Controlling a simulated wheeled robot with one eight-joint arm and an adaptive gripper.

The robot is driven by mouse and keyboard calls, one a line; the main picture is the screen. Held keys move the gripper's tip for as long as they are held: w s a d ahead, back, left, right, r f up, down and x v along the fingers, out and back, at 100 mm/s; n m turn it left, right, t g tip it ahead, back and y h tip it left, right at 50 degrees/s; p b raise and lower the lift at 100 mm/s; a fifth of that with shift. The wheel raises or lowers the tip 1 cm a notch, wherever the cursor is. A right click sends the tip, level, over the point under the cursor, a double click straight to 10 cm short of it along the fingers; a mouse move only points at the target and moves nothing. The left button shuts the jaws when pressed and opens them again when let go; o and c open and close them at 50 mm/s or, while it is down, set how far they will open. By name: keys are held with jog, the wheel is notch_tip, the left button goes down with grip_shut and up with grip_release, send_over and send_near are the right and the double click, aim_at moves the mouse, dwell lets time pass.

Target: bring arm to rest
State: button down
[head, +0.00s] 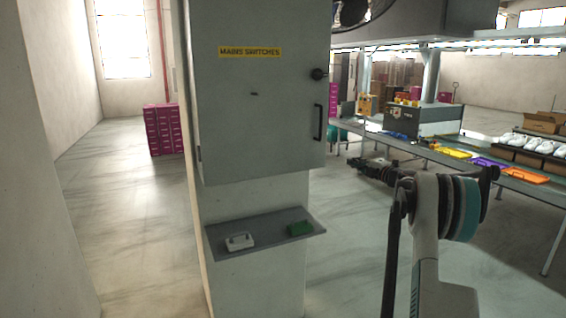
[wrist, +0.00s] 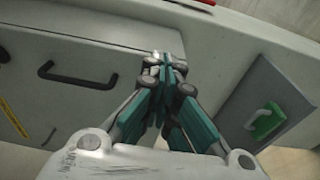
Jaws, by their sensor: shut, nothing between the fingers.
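My gripper (wrist: 165,66) shows in the wrist view with its teal-sided fingers brought together at the tips, and nothing shows between them. In the head view my arm rises at the lower right, its upper part bent, in front of the shoe line. The gripper end there is dark and small, reaching left toward the cabinet side. A grey cabinet (head: 255,120) labelled "MAINS SWITCHES" stands left of the arm, with its door closed. The cabinet (wrist: 60,85) and its black handle also show at the left of the wrist view.
Below the cabinet, a grey shelf (head: 265,238) carries a white object (head: 240,242) and a green one (head: 299,229). A long table (head: 470,166) with coloured trays and white shoes runs behind my arm. Magenta boxes (head: 164,130) stand at the back left. Floor at the left is clear.

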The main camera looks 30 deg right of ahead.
jog(key=shift+w, duration=0.1)
jog(key=w+a+r+m+t+h+b, duration=0.1)
jog(key=w+a+r+m+h, duration=0.2)
jog(key=a+r, duration=0.7)
jog(key=w+a+r+m+t+h, duration=0.1)
jog(key=w+a+r+m, duration=0.35)
jog(key=a+r, duration=0.5)
jog(key=s+a+m+g+b, duration=0.15)
jog(key=s+a+m, duration=0.3)
jog(key=a, duration=0.85)
jog(key=s+a+m+g, duration=0.2)
jog(key=s+a+m, duration=0.25)
jog(key=a, duration=0.85)
jog(key=s+a+f+m+g+y+b, duration=0.1)
jog(key=s+a+f+g, duration=0.2)
jog(key=s+a+f, duration=0.45)
jog(key=s+a+f+g+y+b, duration=0.1)
jog(key=s+a+f, duration=0.4)
jog(key=s+f, duration=0.8)
jog(key=s+a+f+g+y+b, duration=0.2)
jog(key=s+a+f+g, duration=0.2)
jog(key=s+f, duration=0.9)
jog(key=s+g, duration=0.1)
jog(key=s, duration=0.4)
jog(key=shift+s+a+f+b, duration=0.35)
jog(key=shift+s+a+b, duration=0.05)
jog(key=shift+m, duration=0.25)
